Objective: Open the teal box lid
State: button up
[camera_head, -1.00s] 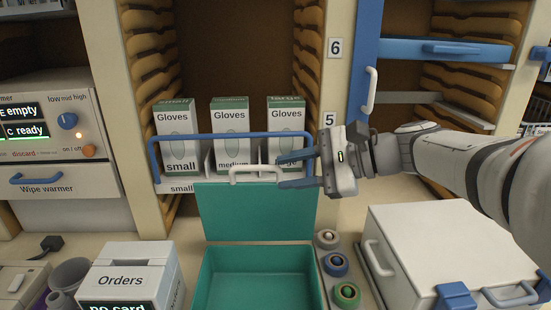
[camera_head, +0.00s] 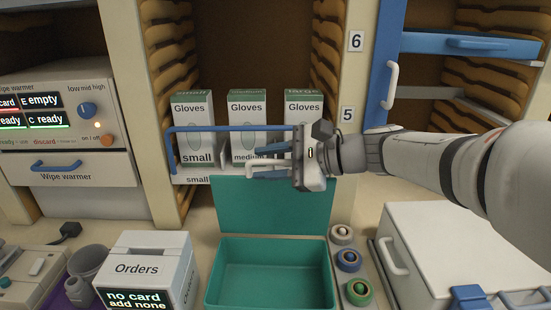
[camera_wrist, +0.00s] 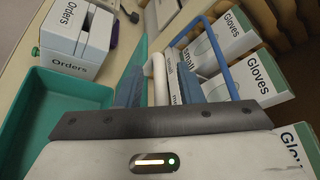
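The teal box (camera_head: 270,272) stands on the counter with its lid (camera_head: 272,208) raised upright at the back. The inside looks empty. A white handle (camera_head: 252,171) sticks out near the lid's top edge. My gripper (camera_head: 258,161) reaches in from the right at the handle, partly hiding it. In the wrist view my gripper's two blue fingers (camera_wrist: 162,88) stand apart, one on each side of the white handle (camera_wrist: 160,72), with gaps showing. The box (camera_wrist: 62,98) also shows at left there.
Glove cartons (camera_head: 193,130) stand behind a blue rail (camera_head: 225,129) just behind the lid. An Orders box (camera_head: 140,268) is left of the teal box. Several round knobs (camera_head: 349,260) and a white case (camera_head: 445,245) are to the right.

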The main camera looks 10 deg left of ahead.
grip_shut()
dwell(0.6)
